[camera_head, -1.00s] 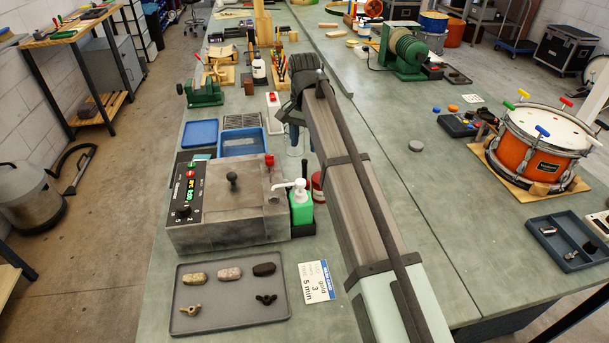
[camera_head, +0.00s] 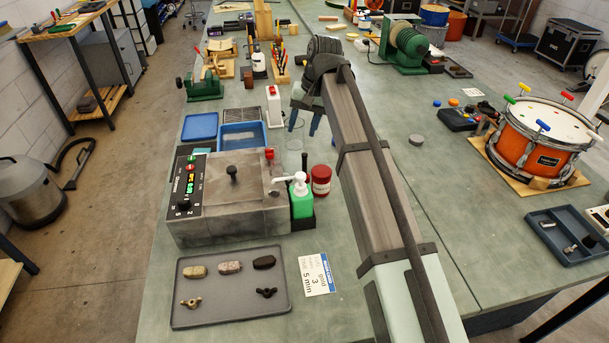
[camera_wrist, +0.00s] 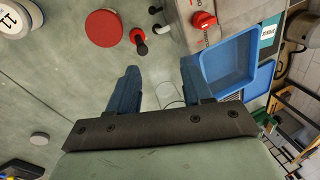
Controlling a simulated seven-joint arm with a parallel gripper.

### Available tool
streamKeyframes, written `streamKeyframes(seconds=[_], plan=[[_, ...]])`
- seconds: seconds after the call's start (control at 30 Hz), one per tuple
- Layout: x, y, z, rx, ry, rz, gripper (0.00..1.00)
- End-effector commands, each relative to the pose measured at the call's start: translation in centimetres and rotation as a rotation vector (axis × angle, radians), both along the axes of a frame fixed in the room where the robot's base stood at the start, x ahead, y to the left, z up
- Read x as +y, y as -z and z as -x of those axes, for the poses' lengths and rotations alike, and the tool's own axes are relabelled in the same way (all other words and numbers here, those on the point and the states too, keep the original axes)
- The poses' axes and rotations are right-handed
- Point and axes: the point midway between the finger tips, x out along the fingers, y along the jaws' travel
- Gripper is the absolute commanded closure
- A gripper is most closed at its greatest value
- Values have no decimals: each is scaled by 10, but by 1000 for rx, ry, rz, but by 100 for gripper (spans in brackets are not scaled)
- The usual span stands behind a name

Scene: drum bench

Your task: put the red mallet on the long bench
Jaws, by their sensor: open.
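An upright piece with a dark handle (camera_head: 305,162) stands beside the red jar, behind the pump bottle. In the wrist view it shows a black knob and a red lower part (camera_wrist: 137,36); it may be the red mallet, but I cannot tell for sure. The long green bench (camera_head: 360,265) runs under it. My gripper (camera_head: 304,128) points down over the bench, behind this piece. In the wrist view my gripper (camera_wrist: 160,72) is open, with its blue fingers apart and nothing held. The red piece lies just beyond the left fingertip there, apart from it.
A clear glass vessel (camera_wrist: 169,92) stands below the fingers. The red jar (camera_head: 321,181), green pump bottle (camera_head: 301,199), grey machine (camera_head: 245,205) and blue tray (camera_head: 243,136) crowd this area. An orange drum (camera_head: 528,148) stands right.

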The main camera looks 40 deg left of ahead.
Motion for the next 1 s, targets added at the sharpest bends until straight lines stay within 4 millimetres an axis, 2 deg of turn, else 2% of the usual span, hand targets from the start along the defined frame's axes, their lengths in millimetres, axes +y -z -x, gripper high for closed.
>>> streamKeyframes(seconds=[0.27,0.5,0.7,1.0], plan=[[-3,14,4,0,-410,-346,50],[-8,9,2,-133,-724,-707,50],[-17,-4,-4,-327,-902,-974,50],[-32,-24,-16,-614,-1022,-1213,50]])
